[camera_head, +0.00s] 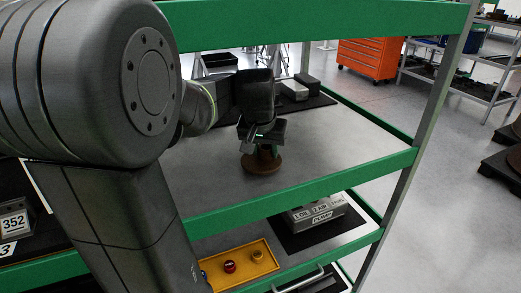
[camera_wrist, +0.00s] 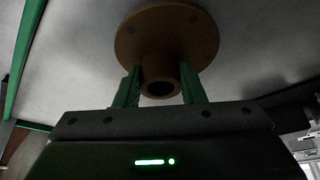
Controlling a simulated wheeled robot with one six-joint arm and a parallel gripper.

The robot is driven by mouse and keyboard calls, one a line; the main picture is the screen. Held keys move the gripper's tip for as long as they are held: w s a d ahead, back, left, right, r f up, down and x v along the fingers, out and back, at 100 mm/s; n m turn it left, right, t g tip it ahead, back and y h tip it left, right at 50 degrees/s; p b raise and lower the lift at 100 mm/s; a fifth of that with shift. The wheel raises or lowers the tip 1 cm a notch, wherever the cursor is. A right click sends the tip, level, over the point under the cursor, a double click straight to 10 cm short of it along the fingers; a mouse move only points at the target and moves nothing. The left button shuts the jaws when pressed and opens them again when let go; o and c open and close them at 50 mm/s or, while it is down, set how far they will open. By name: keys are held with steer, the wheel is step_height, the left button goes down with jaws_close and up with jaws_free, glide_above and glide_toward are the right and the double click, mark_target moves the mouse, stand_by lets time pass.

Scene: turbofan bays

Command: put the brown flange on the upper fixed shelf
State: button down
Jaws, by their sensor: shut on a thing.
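The brown flange (camera_head: 262,161) is at the grey upper shelf (camera_head: 340,140) with green edges, in the head view. My gripper (camera_head: 262,146) is above it, pointing down, shut on its neck. In the wrist view the flange (camera_wrist: 165,35) shows its round disc with bolt holes against the grey shelf surface. Its hollow neck sits between the two green fingers of my gripper (camera_wrist: 160,88). The disc's underside is hidden, and I cannot tell whether it touches the shelf or hangs just above it.
A green beam (camera_head: 320,22) crosses above. Below are a grey pump box (camera_head: 315,212) and a yellow tray (camera_head: 240,268). The shelf's right part is clear.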

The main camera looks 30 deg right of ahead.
mark_target(263, 164)
steer(key=shift+f, duration=0.7)
steer(key=shift+f, duration=0.15)
steer(key=c, duration=0.9)
jaws_free()
steer(key=shift+r, duration=0.3)
steer(key=v, duration=0.5)
steer(key=shift+a, duration=0.1)
steer(key=s+a+b, duration=0.1)
steer(key=s+a, duration=0.3)
steer(key=s+a+b, duration=0.2)
steer(key=s+a, duration=0.2)
steer(key=shift+s+a+f, duration=0.1)
steer(key=shift+s+f, duration=0.05)
steer(key=shift+s, duration=0.2)
